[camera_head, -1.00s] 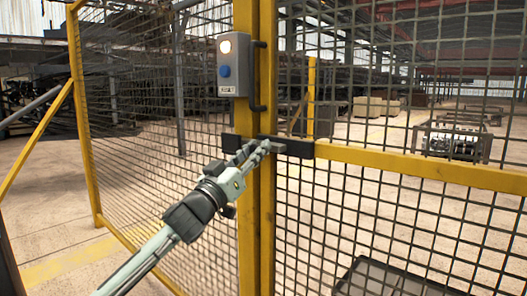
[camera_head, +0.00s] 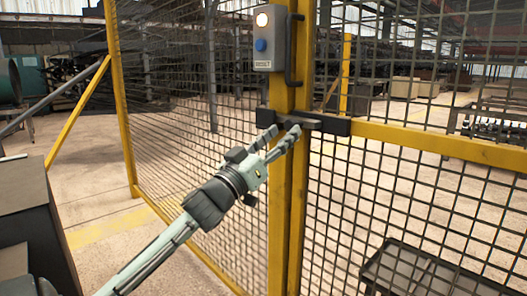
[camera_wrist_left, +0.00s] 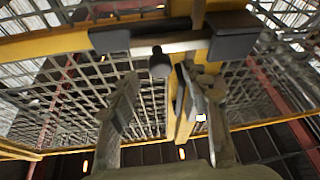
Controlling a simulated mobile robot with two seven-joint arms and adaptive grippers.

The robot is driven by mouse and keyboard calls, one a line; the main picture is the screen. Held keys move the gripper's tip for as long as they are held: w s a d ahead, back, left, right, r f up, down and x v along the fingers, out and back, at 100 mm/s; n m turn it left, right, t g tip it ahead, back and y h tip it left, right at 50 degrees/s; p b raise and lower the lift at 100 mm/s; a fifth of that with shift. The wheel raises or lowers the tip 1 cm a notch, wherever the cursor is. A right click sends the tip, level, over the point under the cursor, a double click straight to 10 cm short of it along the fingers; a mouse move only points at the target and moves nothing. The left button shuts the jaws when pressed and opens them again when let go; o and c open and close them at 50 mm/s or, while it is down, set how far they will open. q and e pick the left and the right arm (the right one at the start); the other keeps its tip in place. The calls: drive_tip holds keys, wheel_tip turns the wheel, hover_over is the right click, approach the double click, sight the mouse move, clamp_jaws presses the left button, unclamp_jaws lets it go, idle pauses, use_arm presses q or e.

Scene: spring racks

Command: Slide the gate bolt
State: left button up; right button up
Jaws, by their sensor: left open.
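The gate bolt is a silver bar (camera_wrist_left: 168,44) between black blocks (camera_wrist_left: 110,39) across the yellow posts. A dark round knob (camera_wrist_left: 160,64) sticks out from the bar. In the head view the bolt's right black block (camera_head: 336,126) sits on the yellow gate rail, and the gripper partly hides the bar. My left gripper (camera_head: 284,133) is open in front of the bolt, its fingers apart. In the left wrist view the gripper (camera_wrist_left: 160,88) points at the bolt, with the knob just beyond the fingertips and between them sideways. The knob appears ungripped. My right gripper is not in view.
A grey control box (camera_head: 270,40) with a lit lamp and blue button is on the post above the bolt. A black handle (camera_head: 294,50) stands beside it. Wire mesh panels extend both sides. A dark tray-like table (camera_head: 420,272) stands behind the mesh at lower right.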

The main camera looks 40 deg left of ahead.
use_arm(q)
drive_tip(key=v, duration=0.8)
